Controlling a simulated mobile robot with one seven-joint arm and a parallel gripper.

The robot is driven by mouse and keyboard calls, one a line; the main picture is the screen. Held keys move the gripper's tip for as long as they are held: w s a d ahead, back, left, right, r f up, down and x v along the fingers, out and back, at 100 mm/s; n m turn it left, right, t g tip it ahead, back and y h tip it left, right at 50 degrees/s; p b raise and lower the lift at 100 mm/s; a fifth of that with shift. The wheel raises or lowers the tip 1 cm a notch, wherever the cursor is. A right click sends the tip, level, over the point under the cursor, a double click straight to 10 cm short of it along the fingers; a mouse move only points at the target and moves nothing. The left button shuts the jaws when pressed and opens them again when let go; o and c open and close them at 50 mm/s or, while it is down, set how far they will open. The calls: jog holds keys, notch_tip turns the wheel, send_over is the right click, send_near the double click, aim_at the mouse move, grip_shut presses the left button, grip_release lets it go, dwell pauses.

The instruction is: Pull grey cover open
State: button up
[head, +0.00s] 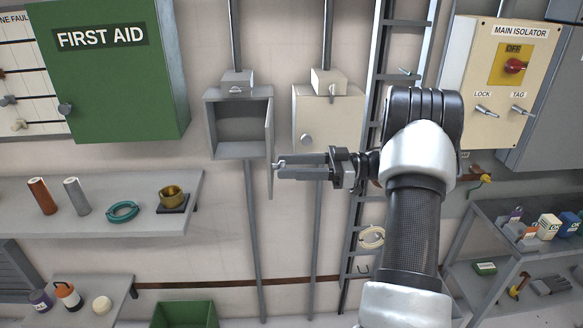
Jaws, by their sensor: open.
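The grey cover (269,148) belongs to the small grey wall box (212,130) in the middle of the head view. It stands swung out on the right side of the box, nearly edge-on to me. The inside of the box shows and looks empty. My gripper (279,168) points left, with its fingertips at the right side of the cover's lower part. The jaws are open, one finger above the other. I cannot tell whether the fingertips touch the cover. No handle on the cover can be made out.
A cream box (335,110) with a round knob hangs just right of the grey box. A green first aid cabinet (120,90) hangs at left, above a shelf (100,222) with several items. A cable ladder (385,75) and the main isolator panel (500,75) are at right.

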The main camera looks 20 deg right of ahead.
jog(key=shift+f, duration=0.1)
jog(key=b+v, duration=0.1)
jog(key=v, duration=1.6)
jog(key=shift+d, duration=0.2)
jog(key=shift+s, duration=0.15)
